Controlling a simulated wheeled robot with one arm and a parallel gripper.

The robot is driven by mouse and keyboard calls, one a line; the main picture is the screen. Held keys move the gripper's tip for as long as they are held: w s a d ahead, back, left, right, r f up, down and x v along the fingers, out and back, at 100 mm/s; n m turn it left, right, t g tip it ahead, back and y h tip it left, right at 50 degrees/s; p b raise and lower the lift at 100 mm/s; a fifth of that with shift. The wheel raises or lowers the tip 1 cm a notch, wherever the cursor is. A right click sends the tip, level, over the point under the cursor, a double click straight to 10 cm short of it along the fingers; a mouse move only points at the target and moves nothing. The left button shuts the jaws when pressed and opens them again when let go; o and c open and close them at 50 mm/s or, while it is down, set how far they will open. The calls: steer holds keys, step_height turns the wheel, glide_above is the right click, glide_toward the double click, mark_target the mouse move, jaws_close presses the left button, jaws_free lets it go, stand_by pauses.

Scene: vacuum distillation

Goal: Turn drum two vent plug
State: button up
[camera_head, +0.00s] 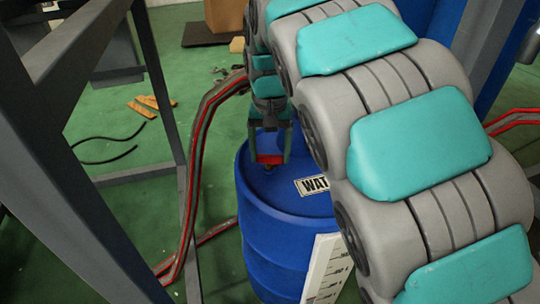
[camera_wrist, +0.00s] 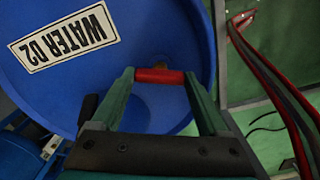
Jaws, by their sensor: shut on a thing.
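The blue drum (camera_head: 286,245) labelled WATER stands upright right of the frame post. The vent plug's red bar (camera_wrist: 159,75) lies between the fingertips of my gripper (camera_wrist: 160,76), near the drum lid's edge. My gripper is shut on it, one finger at each end. In the head view, my gripper (camera_head: 270,157) points down onto the lid with the red bar between its fingers. The plug's base is mostly hidden.
Red and grey hoses (camera_head: 196,170) run beside the drum's left side. Grey frame posts (camera_head: 60,150) stand at the left. A white scale (camera_head: 326,270) is in front of the drum. Wood pieces (camera_head: 150,104) and black cables lie on the green floor. Another blue drum stands behind my arm.

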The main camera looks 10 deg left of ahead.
mark_target(271, 155)
steer(key=n+b, duration=0.1)
steer(key=n, duration=0.4)
steer(key=shift+n+b, duration=0.65)
steer(key=shift+n, duration=1.85)
steer(key=o, duration=1.2)
steer(key=shift+o, duration=0.2)
steer(key=shift+r, duration=0.1)
steer(key=shift+r, duration=3.85)
